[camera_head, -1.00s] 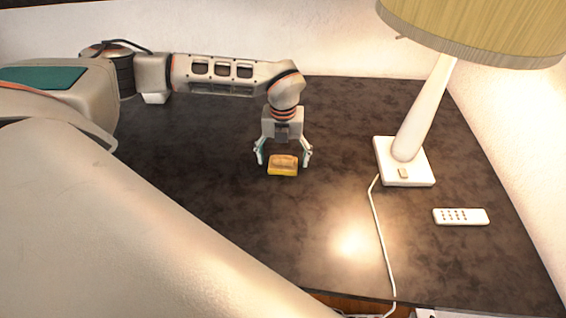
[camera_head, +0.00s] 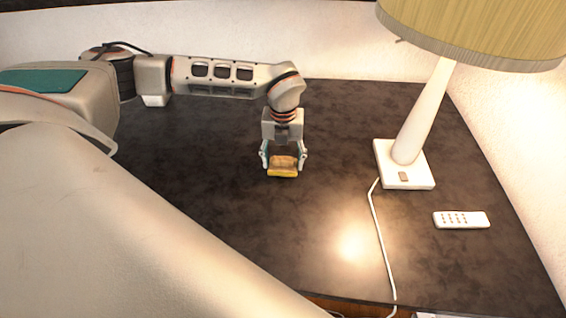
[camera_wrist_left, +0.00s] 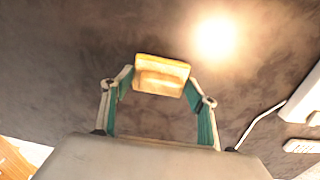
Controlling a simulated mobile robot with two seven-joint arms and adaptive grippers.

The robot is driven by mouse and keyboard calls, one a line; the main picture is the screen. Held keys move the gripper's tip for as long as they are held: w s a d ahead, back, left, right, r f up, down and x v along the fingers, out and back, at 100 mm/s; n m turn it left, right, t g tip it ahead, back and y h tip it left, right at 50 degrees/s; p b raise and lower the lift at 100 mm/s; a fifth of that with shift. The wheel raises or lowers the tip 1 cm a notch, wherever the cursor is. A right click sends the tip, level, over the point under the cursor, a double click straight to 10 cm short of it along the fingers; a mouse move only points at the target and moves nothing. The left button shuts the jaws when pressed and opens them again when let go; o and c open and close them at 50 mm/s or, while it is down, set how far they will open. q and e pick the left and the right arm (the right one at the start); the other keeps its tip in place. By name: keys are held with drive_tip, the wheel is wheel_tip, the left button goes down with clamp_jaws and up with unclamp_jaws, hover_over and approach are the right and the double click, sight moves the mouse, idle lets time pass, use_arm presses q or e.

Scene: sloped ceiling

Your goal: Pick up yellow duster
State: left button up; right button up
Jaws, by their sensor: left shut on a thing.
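The yellow duster (camera_head: 283,172) is a small block with a yellow edge and a tan top, on the dark tabletop in the middle of the head view. My left gripper (camera_head: 283,163) is shut on it, one finger against each side. In the left wrist view the duster (camera_wrist_left: 161,76) sits between the teal-padded fingertips of the left gripper (camera_wrist_left: 158,84). I cannot tell whether the duster touches the table or is slightly above it. My right gripper is not in view.
A lamp with a white base (camera_head: 404,166) and yellow shade (camera_head: 480,28) stands to the right. Its white cord (camera_head: 380,240) runs to the front edge. A white remote (camera_head: 461,219) lies further right. The dark tabletop (camera_head: 200,180) around the duster is clear.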

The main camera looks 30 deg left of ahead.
sight(283, 159)
use_arm(q)
wheel_tip(283, 159, up, 19)
drive_tip(key=shift+b, duration=0.4)
drive_tip(key=o, duration=0.4)
drive_tip(key=shift+c, duration=1.4)
